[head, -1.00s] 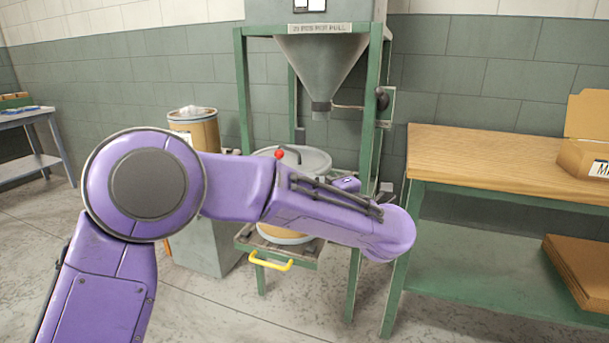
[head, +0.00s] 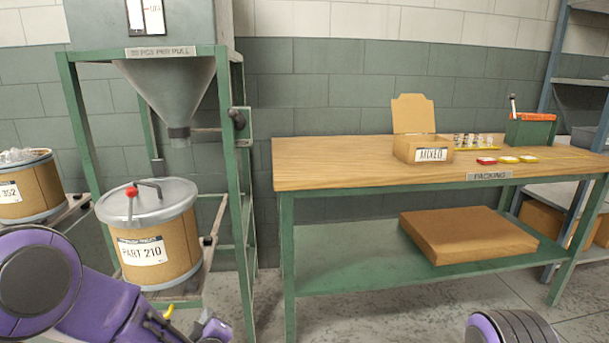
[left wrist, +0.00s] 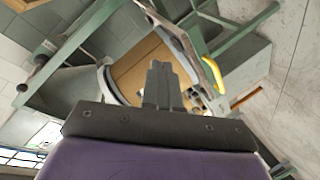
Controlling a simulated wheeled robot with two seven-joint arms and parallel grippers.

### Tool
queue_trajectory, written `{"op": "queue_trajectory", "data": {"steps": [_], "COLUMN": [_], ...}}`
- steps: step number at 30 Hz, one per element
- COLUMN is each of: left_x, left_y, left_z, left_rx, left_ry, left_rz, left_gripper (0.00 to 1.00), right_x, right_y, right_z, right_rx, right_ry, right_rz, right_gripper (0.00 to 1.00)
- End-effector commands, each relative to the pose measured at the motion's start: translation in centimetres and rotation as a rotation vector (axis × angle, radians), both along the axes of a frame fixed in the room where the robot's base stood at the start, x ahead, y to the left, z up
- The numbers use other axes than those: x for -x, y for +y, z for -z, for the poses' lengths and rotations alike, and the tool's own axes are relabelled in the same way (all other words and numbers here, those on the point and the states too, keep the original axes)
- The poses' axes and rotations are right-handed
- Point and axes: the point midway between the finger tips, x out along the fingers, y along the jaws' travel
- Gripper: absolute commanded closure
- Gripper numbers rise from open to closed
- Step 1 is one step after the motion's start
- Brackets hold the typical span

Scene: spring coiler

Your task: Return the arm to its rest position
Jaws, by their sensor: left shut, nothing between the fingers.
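My purple left arm comes in at the lower left of the head view, in front of the PART 210 drum (head: 165,257). My left gripper (left wrist: 163,78) shows in the left wrist view with its two grey fingers together and nothing between them. In that view the brown side of a drum (left wrist: 135,65) lies beyond the fingertips, with a gap I cannot judge. In the head view the end of my left arm is cut off by the bottom edge. Part of my right arm shows at the bottom right; its gripper is out of the picture.
To the right is the packing table (head: 350,165) with the MIXED box (head: 415,150). A flat carton (head: 465,237) lies on its lower shelf. Another drum (head: 28,192) stands at far left.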

Motion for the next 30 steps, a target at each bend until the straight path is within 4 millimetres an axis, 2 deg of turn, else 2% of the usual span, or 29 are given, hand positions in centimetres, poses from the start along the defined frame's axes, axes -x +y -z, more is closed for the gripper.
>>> {"op": "queue_trajectory", "data": {"steps": [1,3,5,6,9,12,18,20,21,30], "left_x": [2.4,6.2,10.0,12.5,18.7,24.0,33.7,36.5,35.6,35.3], "left_y": [0.4,1.1,1.8,2.3,3.6,5.0,7.7,7.7,7.7,7.7], "left_z": [4.1,9.2,13.0,15.2,19.3,21.8,24.9,25.9,22.5,12.8], "left_rx": [-0.033,-0.069,-0.094,-0.108,-0.131,-0.151,-0.182,-0.177,-0.179,-0.179], "left_ry": [0.117,0.28,0.414,0.498,0.686,0.833,1.072,1.138,1.117,1.11], "left_rz": [0.047,0.111,0.158,0.185,0.237,0.264,0.271,0.279,0.276,0.275], "left_gripper": [1.0,1.0,1.0,1.0,1.0,1.0,1.0,1.0,1.0,1.0], "right_x": [0.0,0.0,0.0,0.0,0.0,0.0,0.0,0.0,0.1,0.0], "right_y": [0.0,0.0,0.0,0.0,0.0,0.0,0.0,0.0,0.0,0.0], "right_z": [0.0,0.0,0.0,0.0,0.0,0.0,0.0,0.0,-3.1,-12.8], "right_rx": [0.0,0.0,0.0,0.0,0.0,0.0,0.0,0.0,0.0,0.0], "right_ry": [0.0,0.0,0.0,0.0,0.0,0.0,0.0,0.0,0.001,0.0], "right_rz": [0.0,0.0,0.0,0.0,0.0,0.0,0.0,0.0,0.0,0.0], "right_gripper": [0.57,0.57,0.57,0.57,0.57,0.57,0.57,0.57,0.57,0.57]}}
